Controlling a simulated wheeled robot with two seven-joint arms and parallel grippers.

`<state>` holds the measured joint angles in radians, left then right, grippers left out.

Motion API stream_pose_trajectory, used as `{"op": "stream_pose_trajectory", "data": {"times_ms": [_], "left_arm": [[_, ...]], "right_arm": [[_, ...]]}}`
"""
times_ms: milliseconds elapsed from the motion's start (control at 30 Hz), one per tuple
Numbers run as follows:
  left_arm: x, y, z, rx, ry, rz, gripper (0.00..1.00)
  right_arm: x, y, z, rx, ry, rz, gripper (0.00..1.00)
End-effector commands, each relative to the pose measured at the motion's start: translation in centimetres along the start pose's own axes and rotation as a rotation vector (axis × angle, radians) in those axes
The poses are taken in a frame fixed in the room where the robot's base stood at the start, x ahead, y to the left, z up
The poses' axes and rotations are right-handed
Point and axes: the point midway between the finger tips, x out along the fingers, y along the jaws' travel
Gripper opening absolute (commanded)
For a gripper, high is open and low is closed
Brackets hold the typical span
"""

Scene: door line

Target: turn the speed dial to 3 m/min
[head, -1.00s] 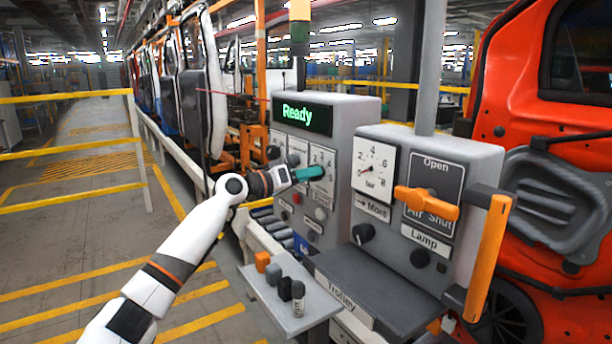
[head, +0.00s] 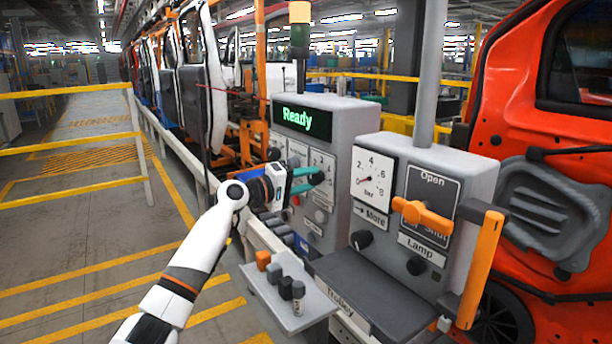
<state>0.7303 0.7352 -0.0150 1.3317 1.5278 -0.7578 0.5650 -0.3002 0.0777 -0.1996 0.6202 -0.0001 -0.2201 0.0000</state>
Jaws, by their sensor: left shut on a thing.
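The speed dial (head: 317,178) is a dark knob on a white numbered plate (head: 323,160), on the grey cabinet below the green "Ready" display (head: 302,120). My left gripper (head: 314,179) reaches it from the left, with its two teal fingers shut on the knob, one above and one below. The figures 2 and 4 show on the plate; the gripper hides part of the plate. I cannot tell which figure the knob points at. My right gripper is not in view.
To the right stands a second grey box with a pressure gauge (head: 372,180), an orange air valve handle (head: 424,217) and a tall orange grab bar (head: 481,268).

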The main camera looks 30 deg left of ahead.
Motion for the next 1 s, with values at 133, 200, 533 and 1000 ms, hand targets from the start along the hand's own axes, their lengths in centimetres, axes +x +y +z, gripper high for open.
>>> {"op": "stream_pose_trajectory", "data": {"times_ms": [133, 200, 533, 1000], "left_arm": [[-0.02, -0.03, 0.04, -0.057, 0.000, 0.001, 0.14], [-0.01, 0.01, 0.02, -0.073, 0.000, 0.001, 0.14], [0.00, 0.12, -0.01, -0.099, 0.000, 0.002, 0.14], [0.00, 0.07, -0.01, -0.097, 0.000, 0.001, 0.59]], "right_arm": [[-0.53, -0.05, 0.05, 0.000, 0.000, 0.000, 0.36], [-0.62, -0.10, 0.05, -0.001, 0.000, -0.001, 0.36], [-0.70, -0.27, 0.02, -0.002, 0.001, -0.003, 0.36], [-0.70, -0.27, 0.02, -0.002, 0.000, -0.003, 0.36]]}}
